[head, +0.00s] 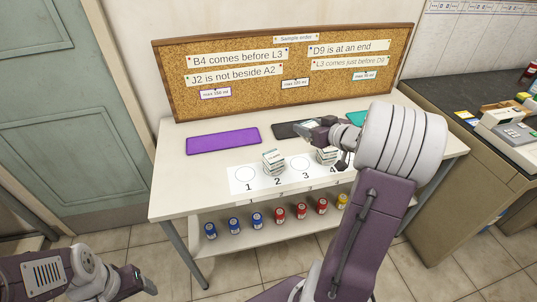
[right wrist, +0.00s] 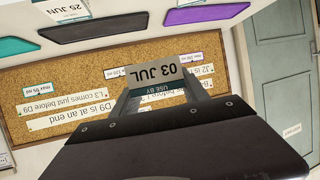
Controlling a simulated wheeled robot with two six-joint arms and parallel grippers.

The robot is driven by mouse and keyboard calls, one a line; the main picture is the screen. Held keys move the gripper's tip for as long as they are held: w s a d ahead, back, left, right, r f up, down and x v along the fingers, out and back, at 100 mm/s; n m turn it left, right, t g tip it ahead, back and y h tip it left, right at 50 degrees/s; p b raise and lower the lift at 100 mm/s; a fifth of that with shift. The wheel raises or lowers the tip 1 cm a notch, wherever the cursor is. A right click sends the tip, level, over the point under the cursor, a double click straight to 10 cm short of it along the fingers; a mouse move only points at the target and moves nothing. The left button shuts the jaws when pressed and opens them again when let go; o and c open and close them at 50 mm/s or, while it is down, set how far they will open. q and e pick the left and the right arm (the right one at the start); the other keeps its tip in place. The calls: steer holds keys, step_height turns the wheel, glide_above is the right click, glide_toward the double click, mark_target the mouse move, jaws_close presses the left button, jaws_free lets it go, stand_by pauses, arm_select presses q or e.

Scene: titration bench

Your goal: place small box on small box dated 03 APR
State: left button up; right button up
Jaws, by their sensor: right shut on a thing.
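My right gripper (right wrist: 178,98) is shut on a small box (right wrist: 163,72). Its label reads "USE BY 03 JUL", upside down in the right wrist view. In the head view the right gripper (head: 318,128) is over the white table, in front of the black mat. The held box is hard to make out there. A small pale box or stack (head: 273,162) stands by spot 2, and another (head: 326,156) by spot 4. In the right wrist view a box (right wrist: 62,10) reads "25 JUN". No 03 APR label is readable. My left gripper (head: 142,282) is low at left, away from the table.
Purple (head: 222,142), black (head: 288,130) and teal (head: 356,118) mats lie along the back of the table. A corkboard (head: 240,75) with notes stands behind. Numbered spots mark a white strip (head: 240,180). Several coloured bottles (head: 279,214) stand on the shelf below. Spots 1 and 3 look clear.

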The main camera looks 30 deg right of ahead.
steer(key=b, duration=0.5)
glide_above(272, 154)
steer(key=f, duration=0.6)
steer(key=shift+s+d+f, duration=0.2)
steer(key=shift+d+f, duration=0.1)
steer(key=shift+f, duration=0.05)
steer(key=shift+w+a, duration=0.25)
steer(key=shift+a, duration=0.05)
step_height(272, 154, down, 4)
steer(key=b, duration=0.3)
steer(key=shift+f, duration=0.2)
steer(key=shift+r, duration=0.15)
steer(key=shift+s, duration=0.1)
steer(key=o, duration=1.4)
steer(key=shift+c, duration=0.2)
